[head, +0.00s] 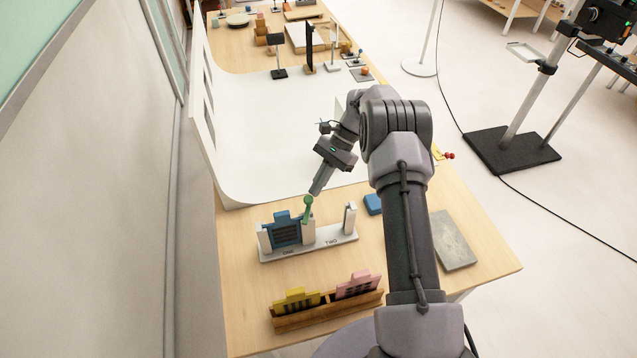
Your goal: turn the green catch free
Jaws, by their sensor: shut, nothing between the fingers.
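The green catch (308,207) stands upright at the top of a light post, at the right edge of a blue plate (286,232) in the left slot of a white stand (318,245). My gripper (316,189) points down to the left, its fingertips close above the catch. It is shut with nothing seen in it. I cannot tell whether the fingertips touch the catch. The right slot of the stand, by the label TWO, is empty.
A wooden rack (327,314) with a yellow plate (296,300) and a pink plate (357,284) stands in front. A blue block (373,204) and a grey slab (453,240) lie to the right. A white curved backdrop (265,110) stands behind.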

